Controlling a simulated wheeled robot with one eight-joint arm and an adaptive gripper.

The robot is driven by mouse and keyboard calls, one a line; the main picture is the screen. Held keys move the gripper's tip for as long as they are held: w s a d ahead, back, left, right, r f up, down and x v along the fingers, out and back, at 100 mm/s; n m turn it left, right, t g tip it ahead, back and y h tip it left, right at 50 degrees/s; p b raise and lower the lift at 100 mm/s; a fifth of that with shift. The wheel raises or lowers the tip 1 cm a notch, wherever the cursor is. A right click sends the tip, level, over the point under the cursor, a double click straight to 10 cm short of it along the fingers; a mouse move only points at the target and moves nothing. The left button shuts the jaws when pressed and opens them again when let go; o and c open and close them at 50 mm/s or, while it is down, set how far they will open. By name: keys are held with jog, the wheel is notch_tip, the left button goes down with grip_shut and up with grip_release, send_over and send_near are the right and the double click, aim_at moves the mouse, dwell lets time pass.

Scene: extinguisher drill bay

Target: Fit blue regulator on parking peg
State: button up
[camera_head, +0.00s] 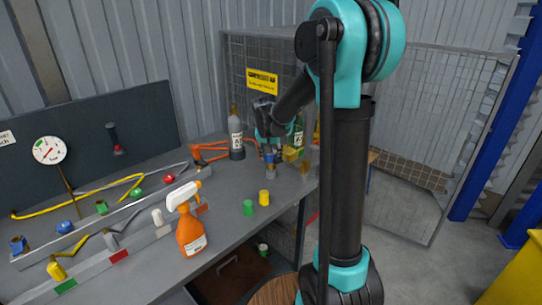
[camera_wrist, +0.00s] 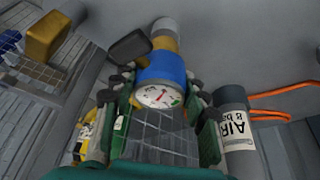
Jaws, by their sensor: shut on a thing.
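My gripper (camera_head: 268,142) is over the right part of the grey bench. It is shut on the blue regulator (camera_wrist: 160,70), which has a blue body, a white round gauge and a brass part. The regulator (camera_head: 270,157) appears small and partly hidden in the head view. In the wrist view my gripper (camera_wrist: 160,88) has a finger on each side of it. A short grey cylinder (camera_head: 271,172) shows directly below the regulator; its rounded end (camera_wrist: 165,25) also shows in the wrist view. I cannot tell whether this is the parking peg, or whether the two touch.
A grey air bottle (camera_head: 236,142) stands left of my gripper, near orange hoses (camera_head: 208,152). A green bottle (camera_head: 298,135) and yellow block (camera_head: 292,154) are close on the right. Green (camera_head: 248,207) and yellow (camera_head: 264,198) cylinders and an orange spray bottle (camera_head: 190,230) stand in front.

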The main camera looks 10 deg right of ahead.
jog(key=shift+f, duration=0.75)
dwell(0.3)
jog(key=o, duration=1.3)
jog(key=shift+c, duration=0.2)
jog(key=shift+r, duration=0.15)
jog(key=v, duration=1.1)
jog(key=s+d+f+n, duration=0.1)
jog(key=s+f, duration=0.4)
jog(key=s, duration=0.4)
jog(key=s+d+f+n+y, duration=0.1)
jog(key=s+d+f, duration=0.1)
jog(key=s+f, duration=0.4)
jog(key=s+d+f+n, duration=0.2)
jog(key=s+f, duration=0.3)
jog(key=s, duration=0.6)
jog(key=shift+s+d+f+y, duration=0.25)
jog(key=shift+s+f+y, duration=0.05)
